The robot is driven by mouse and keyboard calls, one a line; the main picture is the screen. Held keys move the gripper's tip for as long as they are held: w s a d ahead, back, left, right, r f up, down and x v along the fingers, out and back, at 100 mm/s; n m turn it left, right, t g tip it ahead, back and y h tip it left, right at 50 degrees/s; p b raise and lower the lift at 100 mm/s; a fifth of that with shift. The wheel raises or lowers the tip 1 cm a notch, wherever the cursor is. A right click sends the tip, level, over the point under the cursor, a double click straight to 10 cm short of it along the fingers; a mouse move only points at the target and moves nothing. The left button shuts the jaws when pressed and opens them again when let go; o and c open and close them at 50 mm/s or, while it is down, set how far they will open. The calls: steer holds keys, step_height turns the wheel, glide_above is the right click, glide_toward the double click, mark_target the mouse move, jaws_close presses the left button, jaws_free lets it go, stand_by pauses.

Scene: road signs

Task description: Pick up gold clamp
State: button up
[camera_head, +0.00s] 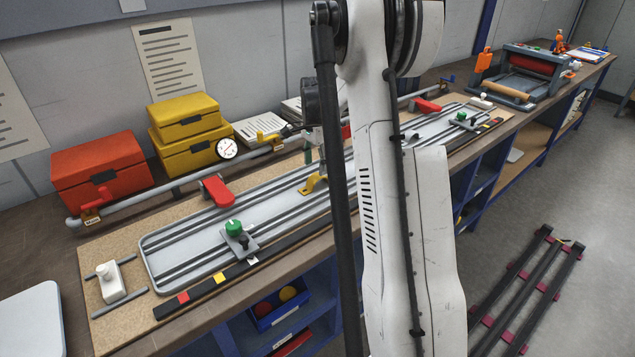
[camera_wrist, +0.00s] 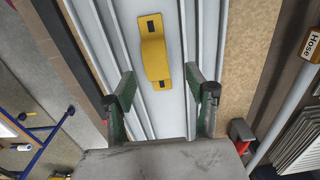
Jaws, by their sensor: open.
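The gold clamp (camera_wrist: 153,48) is a yellow bracket with dark pads at both ends. It lies on a grey metal track plate (camera_wrist: 113,55), and in the head view it shows (camera_head: 314,184) just left of my arm. In the wrist view my gripper (camera_wrist: 160,86) is open, with green-padded fingers spread left and right. The clamp lies ahead of and between the finger lines, apart from both fingers, with nothing held. In the head view my arm hides most of the gripper.
Yellow boxes (camera_head: 188,130) and a red box (camera_head: 98,173) stand at the back. A white block (camera_head: 110,282) is at the board's left end.

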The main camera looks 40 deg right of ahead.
mark_target(318, 176)
steer(key=f, duration=0.5)
steer(key=shift+s+d, duration=0.2)
steer(key=shift+s, duration=0.1)
jaws_close()
